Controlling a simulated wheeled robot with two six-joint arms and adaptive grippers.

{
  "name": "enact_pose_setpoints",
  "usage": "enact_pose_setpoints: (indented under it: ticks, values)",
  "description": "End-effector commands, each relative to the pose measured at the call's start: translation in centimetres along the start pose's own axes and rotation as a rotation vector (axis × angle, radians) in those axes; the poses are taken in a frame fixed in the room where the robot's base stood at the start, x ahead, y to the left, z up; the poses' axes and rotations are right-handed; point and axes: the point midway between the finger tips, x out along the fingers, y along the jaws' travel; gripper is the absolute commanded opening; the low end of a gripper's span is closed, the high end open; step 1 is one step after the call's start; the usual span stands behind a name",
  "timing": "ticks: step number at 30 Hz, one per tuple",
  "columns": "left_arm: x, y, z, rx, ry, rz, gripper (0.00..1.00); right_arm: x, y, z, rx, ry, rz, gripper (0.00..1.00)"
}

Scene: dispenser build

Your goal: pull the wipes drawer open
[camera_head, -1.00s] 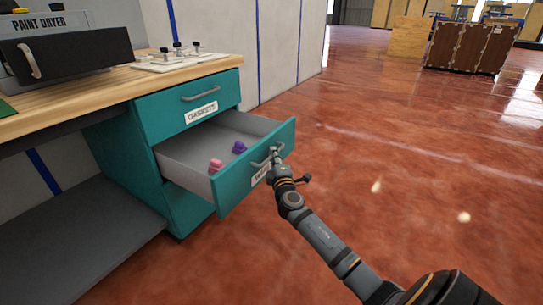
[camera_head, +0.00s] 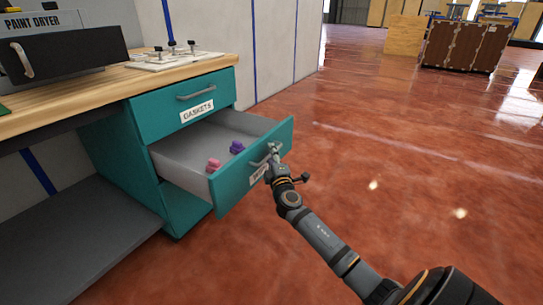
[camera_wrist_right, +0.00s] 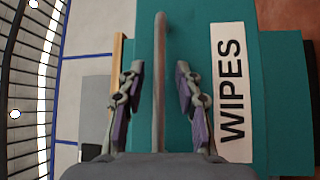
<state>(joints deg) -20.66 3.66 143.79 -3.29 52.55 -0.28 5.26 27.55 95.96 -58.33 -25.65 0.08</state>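The wipes drawer (camera_head: 218,192) is the teal lower drawer under the gaskets drawer, and it stands well open. Its grey inside shows a pink item (camera_head: 214,165) and a purple item (camera_head: 237,147). My right gripper (camera_head: 273,155) is at the drawer's handle, which hides part of the label. In the right wrist view the grey handle bar (camera_wrist_right: 160,60) runs between the two fingers of the gripper (camera_wrist_right: 159,70). The fingers are apart, with a visible gap on each side of the bar. The WIPES label (camera_wrist_right: 232,90) is right of them. My left gripper is out of view.
The closed gaskets drawer (camera_head: 207,93) is above, under a wooden worktop (camera_head: 60,108). A paint dryer (camera_head: 70,55) and a white board with knobs (camera_head: 172,60) stand on top. The red floor in front and to the right is clear. A brown case (camera_head: 465,45) stands far back.

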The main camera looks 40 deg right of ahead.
Motion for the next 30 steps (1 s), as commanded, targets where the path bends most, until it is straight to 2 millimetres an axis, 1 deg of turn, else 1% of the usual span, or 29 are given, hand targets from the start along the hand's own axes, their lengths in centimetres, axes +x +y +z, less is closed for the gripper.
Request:
enact_pose_setpoints:
  ticks: [2, 5, 8, 12, 15, 18, 21, 23, 30]
  values:
    - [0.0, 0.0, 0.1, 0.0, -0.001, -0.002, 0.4, -0.2, 0.0, 0.0, -0.001, 0.001, 0.0, 0.34]
    - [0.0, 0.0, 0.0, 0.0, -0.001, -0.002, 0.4, -1.4, -0.1, 0.0, -0.002, 0.002, -0.001, 0.34]
    - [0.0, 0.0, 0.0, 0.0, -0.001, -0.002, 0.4, -3.7, -0.1, 0.0, -0.005, 0.003, -0.003, 0.34]
    - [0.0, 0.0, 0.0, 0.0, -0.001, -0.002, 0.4, -7.2, -0.1, 0.0, -0.003, 0.003, -0.003, 0.34]
    - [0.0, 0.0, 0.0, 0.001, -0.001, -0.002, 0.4, -9.4, -0.1, 0.0, -0.002, 0.002, -0.003, 0.34]
    - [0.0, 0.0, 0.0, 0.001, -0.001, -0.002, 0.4, -10.9, -0.1, 0.0, -0.001, 0.002, -0.003, 0.34]
    - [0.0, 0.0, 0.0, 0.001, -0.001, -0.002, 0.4, -11.8, -0.1, 0.0, -0.001, 0.0, -0.001, 0.34]
    - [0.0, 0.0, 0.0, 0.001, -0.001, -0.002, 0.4, -12.0, 0.0, 0.0, 0.0, 0.0, -0.001, 0.34]
    - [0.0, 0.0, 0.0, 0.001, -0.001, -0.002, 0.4, -12.0, 0.0, 0.0, 0.0, 0.0, 0.0, 0.34]
